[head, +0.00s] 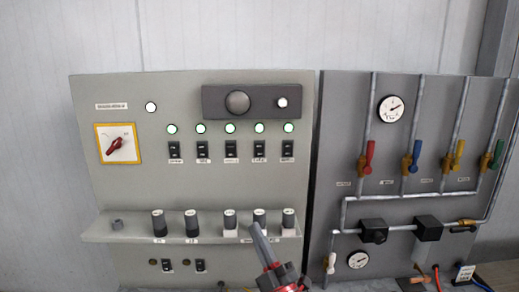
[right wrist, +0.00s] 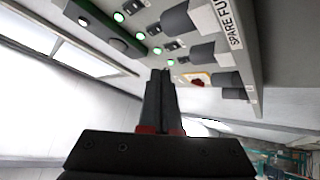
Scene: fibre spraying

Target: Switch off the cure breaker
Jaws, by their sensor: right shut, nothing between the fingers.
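A row of several black breaker switches (head: 231,149) sits on the grey control panel (head: 115,185). Each has a lit green lamp above it and a small label below. The labels are too small to read, so I cannot tell which one is the cure breaker. My right gripper (head: 255,230) is shut and empty, low in front of the panel's shelf, below the switch row. In the right wrist view its closed fingers (right wrist: 160,75) point toward the panel, with green lamps (right wrist: 157,50) and switches beyond. My left gripper is not in view.
A shelf (head: 130,230) with several dark cylinders (head: 159,222) juts out below the switches. A red rotary switch (head: 115,144) is at the left. A piping board (head: 350,100) with coloured valves stands to the right. The space before the switch row looks clear.

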